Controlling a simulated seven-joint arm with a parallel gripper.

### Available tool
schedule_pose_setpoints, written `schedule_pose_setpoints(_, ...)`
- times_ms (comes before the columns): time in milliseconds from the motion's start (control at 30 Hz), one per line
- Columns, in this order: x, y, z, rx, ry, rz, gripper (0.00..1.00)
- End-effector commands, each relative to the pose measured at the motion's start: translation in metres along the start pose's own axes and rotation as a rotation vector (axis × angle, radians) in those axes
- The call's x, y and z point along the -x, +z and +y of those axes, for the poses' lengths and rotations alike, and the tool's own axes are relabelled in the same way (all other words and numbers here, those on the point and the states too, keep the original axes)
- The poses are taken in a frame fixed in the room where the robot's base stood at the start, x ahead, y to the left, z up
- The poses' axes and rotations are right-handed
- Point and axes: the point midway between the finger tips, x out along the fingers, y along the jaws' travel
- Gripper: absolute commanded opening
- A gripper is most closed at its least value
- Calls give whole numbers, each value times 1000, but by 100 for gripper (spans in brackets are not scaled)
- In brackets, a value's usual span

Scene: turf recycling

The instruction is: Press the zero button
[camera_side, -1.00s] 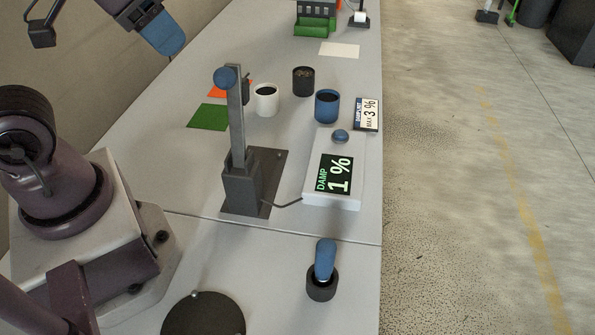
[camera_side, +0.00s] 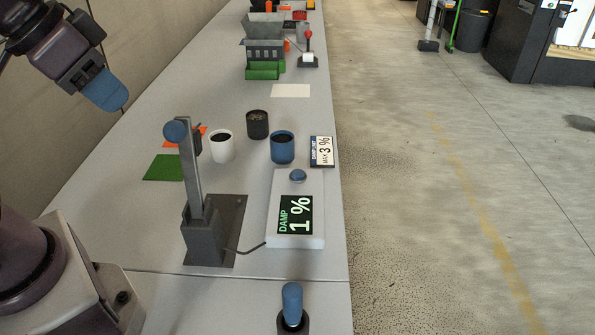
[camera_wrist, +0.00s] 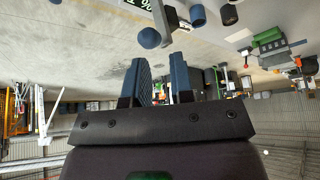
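A white damp meter (camera_side: 270,229) lies on the table with a dark display (camera_side: 295,214) reading "DAMP 1 %". A small blue domed button (camera_side: 297,175) sits at its far end; no label on it is readable. My gripper (camera_side: 108,92) is in the air at the upper left of the side view, well apart from the meter. In the wrist view my gripper (camera_wrist: 160,80) shows two blue fingers with a gap between them and nothing held. The meter's display shows only partly at the top edge of the wrist view (camera_wrist: 138,4).
A grey lever press (camera_side: 193,185) with a blue ball knob (camera_side: 175,131) stands left of the meter, cabled to it. A white cup (camera_side: 221,146), black cup (camera_side: 257,124), blue cup (camera_side: 282,147) and "MAX 3 %" sign (camera_side: 321,151) stand beyond. A blue-handled tool (camera_side: 292,304) stands nearer.

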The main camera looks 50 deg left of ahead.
Motion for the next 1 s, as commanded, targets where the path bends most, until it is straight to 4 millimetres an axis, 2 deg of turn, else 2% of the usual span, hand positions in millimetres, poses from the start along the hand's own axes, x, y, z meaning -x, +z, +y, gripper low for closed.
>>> schedule_pose_setpoints(33,0,0,0,0,0,0,10)
schedule_pose_setpoints(100,0,0,0,0,0,0,0)
schedule_pose_setpoints(1000,0,0,0,0,0,0,0)
